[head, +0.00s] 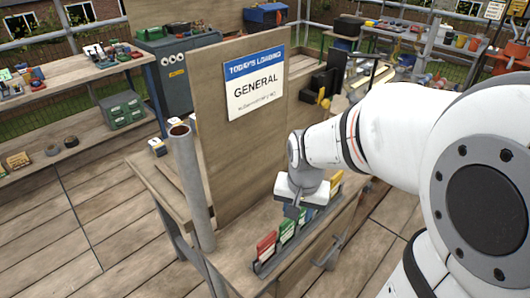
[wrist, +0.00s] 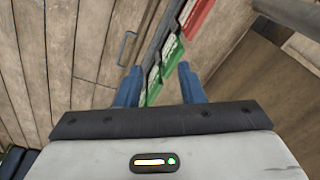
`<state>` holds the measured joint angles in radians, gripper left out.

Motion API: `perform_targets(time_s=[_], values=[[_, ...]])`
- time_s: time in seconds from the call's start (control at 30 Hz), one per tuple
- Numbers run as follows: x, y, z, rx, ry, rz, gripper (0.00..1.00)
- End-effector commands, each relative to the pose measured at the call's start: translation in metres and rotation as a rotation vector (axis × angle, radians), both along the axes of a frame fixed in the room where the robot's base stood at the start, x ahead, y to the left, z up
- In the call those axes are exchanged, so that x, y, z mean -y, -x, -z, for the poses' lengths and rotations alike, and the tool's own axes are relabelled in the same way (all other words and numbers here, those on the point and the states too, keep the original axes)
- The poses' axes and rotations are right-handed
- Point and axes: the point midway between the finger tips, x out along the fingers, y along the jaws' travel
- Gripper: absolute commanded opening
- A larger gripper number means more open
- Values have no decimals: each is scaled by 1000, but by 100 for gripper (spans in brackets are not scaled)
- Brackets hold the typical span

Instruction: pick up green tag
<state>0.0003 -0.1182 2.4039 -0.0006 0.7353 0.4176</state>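A green tag (head: 287,230) stands in a dark narrow rack (head: 262,267) on the wooden bench, beside a red tag (head: 266,245). My gripper (head: 292,211) points down just above the row and partly hides the tags behind it. In the wrist view my gripper (wrist: 159,72) is open, with its two blue fingers apart. Green shows between the fingers (wrist: 154,86), and another green patch (wrist: 171,46) lies just beyond the fingertips. The red tag (wrist: 198,16) is farther up. I cannot tell whether the fingers touch a tag.
An upright wooden board (head: 210,90) with a "GENERAL" sign (head: 256,84) rises behind the rack. A grey pipe (head: 192,190) stands at the bench's left end. A drawer handle (head: 328,256) juts from the bench front.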

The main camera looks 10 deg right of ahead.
Motion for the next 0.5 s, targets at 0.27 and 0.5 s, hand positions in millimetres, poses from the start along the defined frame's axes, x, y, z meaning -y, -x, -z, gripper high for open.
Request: perform_targets(time_s=[0.27, 0.5], values=[[2, -49, 37, -92, -27, 365, 35], [3, -62, 61, -118, -31, 510, 35]])
